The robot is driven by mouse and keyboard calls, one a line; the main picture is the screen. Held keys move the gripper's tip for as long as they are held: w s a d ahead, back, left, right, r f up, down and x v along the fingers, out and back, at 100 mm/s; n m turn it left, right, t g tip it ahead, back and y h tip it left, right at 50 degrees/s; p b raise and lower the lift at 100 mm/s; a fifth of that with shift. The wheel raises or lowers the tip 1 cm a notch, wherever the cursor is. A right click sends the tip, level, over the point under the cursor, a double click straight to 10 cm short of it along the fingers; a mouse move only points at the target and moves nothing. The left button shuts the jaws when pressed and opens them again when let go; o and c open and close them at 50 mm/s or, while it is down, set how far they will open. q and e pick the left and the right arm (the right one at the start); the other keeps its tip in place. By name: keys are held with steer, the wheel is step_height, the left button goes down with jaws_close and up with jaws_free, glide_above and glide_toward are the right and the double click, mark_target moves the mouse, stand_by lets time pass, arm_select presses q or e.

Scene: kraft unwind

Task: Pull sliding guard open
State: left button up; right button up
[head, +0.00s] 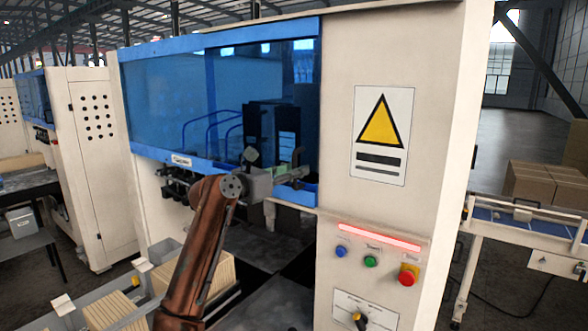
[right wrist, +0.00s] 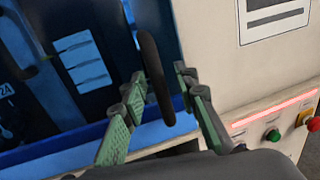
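The sliding guard (head: 215,100) is a blue see-through panel in a blue frame on the front of the cream machine, and it covers the opening. My right gripper (head: 290,175) is at the guard's lower right corner in the head view. In the right wrist view, a dark upright handle bar (right wrist: 155,75) stands between the green-padded fingers of my right gripper (right wrist: 162,95). The fingers are apart on either side of the bar, and a gap shows between bar and right finger. My left gripper is not in view.
Right of the guard is a cream panel with a warning sign (head: 382,135), a red light bar (head: 380,237), buttons and a red knob (head: 408,275). Cardboard stacks (head: 220,275) lie low in front. A conveyor (head: 525,220) with boxes stands at the right.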

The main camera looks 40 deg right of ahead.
steer(key=shift+w+f, duration=0.1)
steer(key=c, duration=0.3)
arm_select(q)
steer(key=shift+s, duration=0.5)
arm_select(e)
jaws_close()
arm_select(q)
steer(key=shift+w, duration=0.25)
